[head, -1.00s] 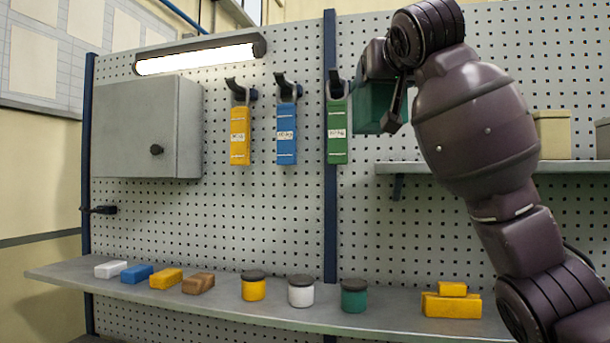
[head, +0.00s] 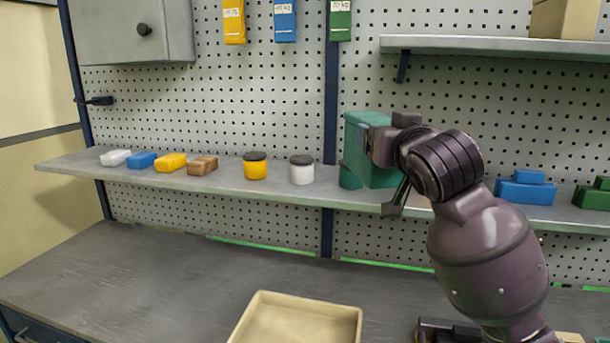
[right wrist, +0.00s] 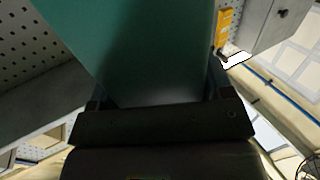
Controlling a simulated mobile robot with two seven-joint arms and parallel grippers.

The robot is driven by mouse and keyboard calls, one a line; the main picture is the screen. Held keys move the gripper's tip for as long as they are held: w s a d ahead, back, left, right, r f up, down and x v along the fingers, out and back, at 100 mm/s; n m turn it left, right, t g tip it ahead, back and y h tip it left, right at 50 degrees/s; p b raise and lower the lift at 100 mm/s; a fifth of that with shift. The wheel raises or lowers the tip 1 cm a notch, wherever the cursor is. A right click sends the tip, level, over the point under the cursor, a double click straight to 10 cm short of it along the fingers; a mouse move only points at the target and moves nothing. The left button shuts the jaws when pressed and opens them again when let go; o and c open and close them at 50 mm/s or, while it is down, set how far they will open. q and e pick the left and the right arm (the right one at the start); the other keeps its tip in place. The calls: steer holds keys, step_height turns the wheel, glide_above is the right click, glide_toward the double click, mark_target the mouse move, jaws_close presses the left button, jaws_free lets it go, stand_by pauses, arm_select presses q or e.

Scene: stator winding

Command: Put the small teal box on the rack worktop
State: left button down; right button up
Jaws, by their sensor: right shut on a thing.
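The small teal box (head: 362,150) is held by my right gripper (head: 385,150) in front of the long shelf, and it covers most of the teal jar (head: 349,178) behind it. In the right wrist view the box (right wrist: 135,45) fills the space between the fingers of my right gripper (right wrist: 155,100). My right gripper is shut on the box. The grey rack worktop (head: 150,275) lies below the shelf, with the box well above it. My left gripper is not in view.
A cream tray (head: 300,318) sits on the worktop at the front middle. The worktop left of it is bare. The shelf (head: 225,183) above holds several small coloured blocks and jars. Blue blocks (head: 525,189) stand on the shelf right of my right arm.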

steer(key=s+d+f+h, duration=0.1)
steer(key=s+f, duration=0.3)
steer(key=f, duration=0.7)
steer(key=s+d+f+m+h, duration=0.1)
steer(key=s+d+f, duration=0.3)
steer(key=f, duration=0.8)
steer(key=s+d+f+m+h, duration=0.1)
steer(key=s+f, duration=0.4)
steer(key=f, duration=0.7)
steer(key=shift+s+d+f+b, duration=0.25)
steer(key=shift+d+b, duration=0.15)
steer(key=shift+d, duration=0.3)
steer(key=shift+r, duration=0.15)
